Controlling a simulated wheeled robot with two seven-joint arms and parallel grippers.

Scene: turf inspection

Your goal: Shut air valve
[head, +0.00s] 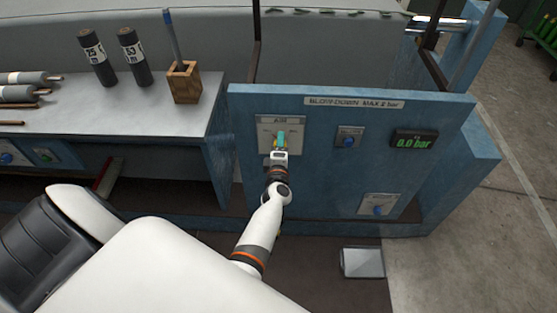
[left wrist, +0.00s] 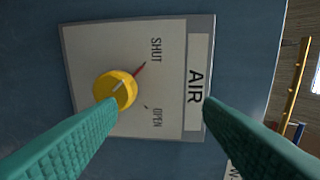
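The air valve is a round yellow knob (left wrist: 115,90) on a pale plate (left wrist: 85,50) marked AIR, SHUT and OPEN. A red line runs from the knob toward the word SHUT, and the knob's white mark points along it. In the head view the plate (head: 264,135) is on the blue panel, and my gripper hides the knob. My left gripper (head: 281,141) is in front of the plate. In the left wrist view its teal fingers (left wrist: 158,102) are wide apart with nothing between them. The left fingertip overlaps the knob's lower edge; I cannot tell whether they touch. My right gripper is out of view.
The blue panel (head: 430,180) also carries a display (head: 413,140) reading 0.0 bar and other small blue knobs (head: 348,141). A bench (head: 130,125) at left holds dark cylinders (head: 96,58) and a wooden pen box (head: 184,84). A grey box (head: 362,263) is on the floor.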

